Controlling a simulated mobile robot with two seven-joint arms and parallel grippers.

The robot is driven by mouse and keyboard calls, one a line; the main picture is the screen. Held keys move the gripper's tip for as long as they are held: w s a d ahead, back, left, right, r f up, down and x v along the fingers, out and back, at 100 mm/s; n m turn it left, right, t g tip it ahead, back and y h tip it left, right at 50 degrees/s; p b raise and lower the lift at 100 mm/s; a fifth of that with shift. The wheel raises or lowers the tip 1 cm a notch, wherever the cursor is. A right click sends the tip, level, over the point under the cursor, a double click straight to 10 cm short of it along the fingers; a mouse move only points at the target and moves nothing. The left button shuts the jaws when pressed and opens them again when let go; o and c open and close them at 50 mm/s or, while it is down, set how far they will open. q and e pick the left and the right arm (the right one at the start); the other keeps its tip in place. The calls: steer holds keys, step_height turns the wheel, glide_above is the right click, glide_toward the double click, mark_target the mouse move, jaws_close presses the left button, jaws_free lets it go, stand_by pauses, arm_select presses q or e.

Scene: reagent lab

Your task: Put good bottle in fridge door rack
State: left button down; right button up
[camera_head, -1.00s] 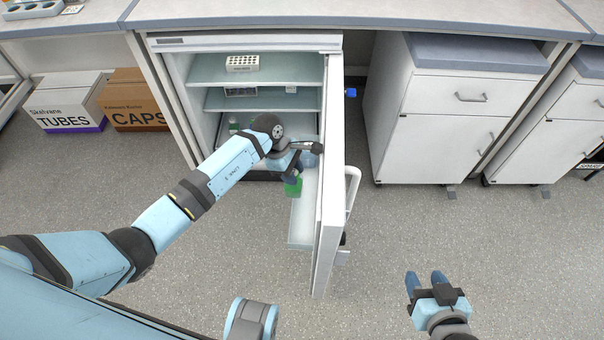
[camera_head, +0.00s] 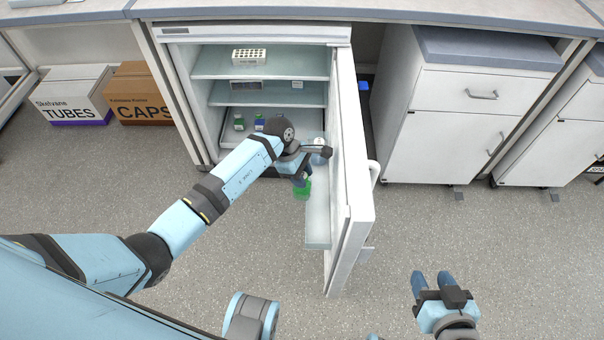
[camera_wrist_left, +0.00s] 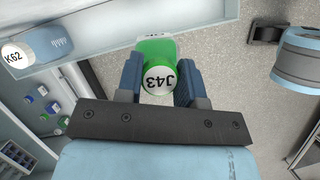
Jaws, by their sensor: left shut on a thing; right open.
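My left gripper (camera_head: 301,179) is shut on a green bottle (camera_head: 303,191), held beside the inner side of the open fridge door (camera_head: 350,190). In the left wrist view the green bottle (camera_wrist_left: 155,47) sits between the fingers, its white cap marked J43 facing the camera. The door rack (camera_head: 318,232) is a pale shelf low on the door; its front part looks empty. A bluish bottle (camera_head: 320,157) with a white cap stands in its rear part and shows in the left wrist view (camera_wrist_left: 47,46), marked K62. My right gripper (camera_head: 433,284) is open and empty over the floor.
The fridge interior holds a white tube rack (camera_head: 249,57) on the top shelf and small bottles (camera_head: 239,123) at the bottom, partly hidden by my left arm. A white drawer cabinet (camera_head: 455,120) stands right of the door. Boxes (camera_head: 73,100) stand at left. The front floor is clear.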

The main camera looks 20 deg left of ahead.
mark_target(335, 180)
arm_select(q)
steer(key=shift+d, duration=0.1)
arm_select(e)
steer(key=shift+d+f, duration=0.15)
stand_by(0.3)
arm_select(q)
steer(key=shift+w+d+f+b, duration=0.1)
steer(key=shift+d+b, duration=0.2)
steer(key=shift+d, duration=1.05)
steer(key=shift+w+d+f+b, duration=0.1)
steer(key=shift+d+b, duration=0.15)
steer(key=shift+d, duration=1.05)
arm_select(e)
steer(key=shift+f, duration=0.4)
arm_select(q)
steer(key=shift+w+d+f+b, duration=0.15)
steer(key=shift+d+b, duration=0.3)
steer(key=shift+d, duration=0.6)
steer(key=shift+w+d+b, duration=0.1)
steer(key=shift+d+b, duration=0.35)
steer(key=shift+d, duration=0.6)
